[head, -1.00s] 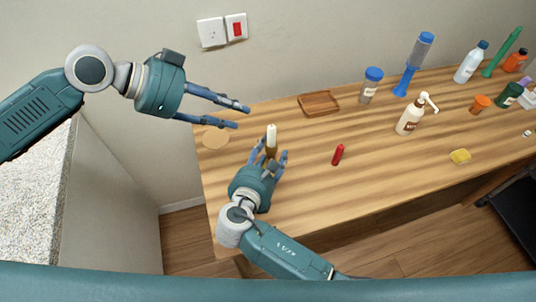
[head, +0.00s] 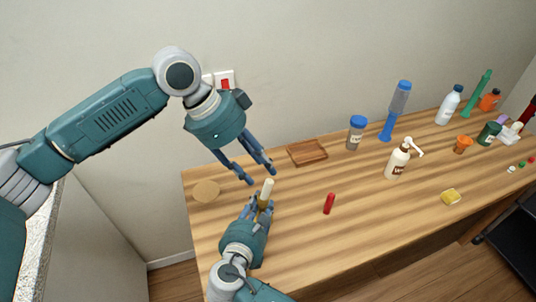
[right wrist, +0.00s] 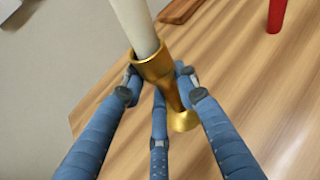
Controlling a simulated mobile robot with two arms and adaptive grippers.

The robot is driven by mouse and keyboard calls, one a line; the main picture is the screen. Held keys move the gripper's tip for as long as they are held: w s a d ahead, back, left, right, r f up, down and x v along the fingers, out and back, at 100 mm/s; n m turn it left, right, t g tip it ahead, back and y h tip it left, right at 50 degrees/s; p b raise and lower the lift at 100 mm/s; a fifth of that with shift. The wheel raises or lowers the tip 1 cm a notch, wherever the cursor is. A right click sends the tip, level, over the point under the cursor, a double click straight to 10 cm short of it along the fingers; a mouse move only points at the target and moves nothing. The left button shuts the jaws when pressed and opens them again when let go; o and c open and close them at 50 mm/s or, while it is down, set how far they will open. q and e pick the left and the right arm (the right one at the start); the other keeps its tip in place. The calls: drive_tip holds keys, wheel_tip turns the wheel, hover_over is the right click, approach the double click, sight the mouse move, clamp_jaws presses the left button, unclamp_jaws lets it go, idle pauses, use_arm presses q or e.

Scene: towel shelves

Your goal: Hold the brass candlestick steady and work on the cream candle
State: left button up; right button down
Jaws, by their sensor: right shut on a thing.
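The brass candlestick (right wrist: 162,72) stands on the wooden table, with the cream candle (head: 267,188) set in its top. The candle also shows in the right wrist view (right wrist: 134,22). My right gripper (head: 260,205) is shut on the candlestick, its blue fingers around the stem below the cup. The right wrist view shows these fingers (right wrist: 158,88) close up. My left gripper (head: 261,178) points down from above, just above and beside the candle. Its fingers are spread and empty, apart from the candle as far as I can tell.
A red candle-like piece (head: 329,203) stands right of the candlestick. The table's front middle is clear.

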sight(268, 181)
use_arm(q)
drive_tip(key=d+y, duration=0.1)
drive_tip(key=r+y, duration=0.1)
drive_tip(key=d+r+y, duration=0.1)
drive_tip(key=shift+w+d+r+m+y, duration=0.1)
drive_tip(key=shift+d+r+m+y, duration=0.05)
drive_tip(key=shift+d+m+y, duration=0.25)
use_arm(e)
drive_tip(key=shift+d+f, duration=0.1)
drive_tip(key=shift+f, duration=0.05)
use_arm(q)
drive_tip(key=shift+r+t+y, duration=0.3)
drive_tip(key=shift+r+y, duration=0.2)
drive_tip(key=shift+y, duration=0.3)
use_arm(e)
drive_tip(key=shift+s, duration=0.1)
use_arm(q)
drive_tip(key=f, duration=1.1)
drive_tip(key=shift+w+f, duration=0.4)
use_arm(e)
drive_tip(key=shift+f, duration=0.1)
use_arm(q)
drive_tip(key=shift+c, duration=0.3)
clamp_jaws()
drive_tip(key=shift+r, duration=0.15)
drive_tip(key=shift+d+r, duration=0.2)
drive_tip(key=shift+r, duration=2.5)
